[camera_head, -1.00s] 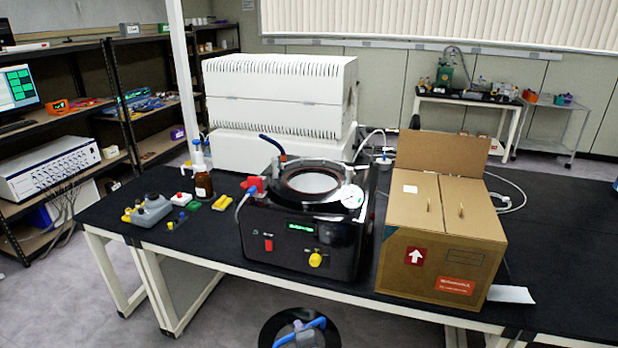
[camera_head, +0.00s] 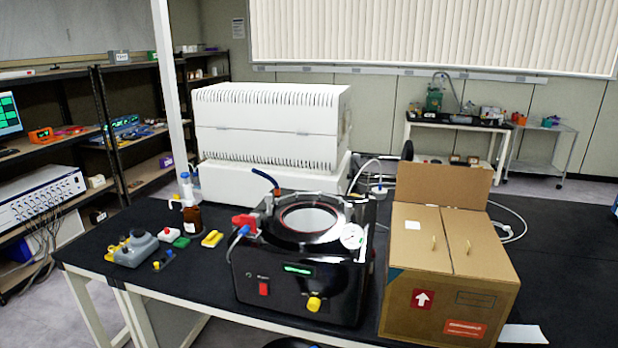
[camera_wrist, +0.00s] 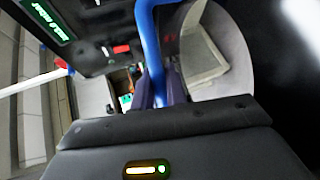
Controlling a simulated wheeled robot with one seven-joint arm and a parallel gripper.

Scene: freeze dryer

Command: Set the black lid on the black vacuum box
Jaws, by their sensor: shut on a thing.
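The black vacuum box (camera_head: 300,268) stands on the black table, with a round ring opening on top, a green-lit display and a yellow knob. My gripper (camera_wrist: 160,92) is shut on a blue handle (camera_wrist: 150,45) in the wrist view. The handle belongs to the black lid (camera_head: 291,343), of which only a thin dark edge shows at the bottom of the head view. The lid is apart from the box, in front of the table edge and below the box top. The box's front, with its lit display (camera_wrist: 48,20), also shows in the wrist view.
A cardboard box (camera_head: 450,290) stands close to the right of the vacuum box. A white machine (camera_head: 265,125) is behind it. A brown bottle (camera_head: 192,220), a grey device (camera_head: 135,250) and small yellow and green blocks lie to the left.

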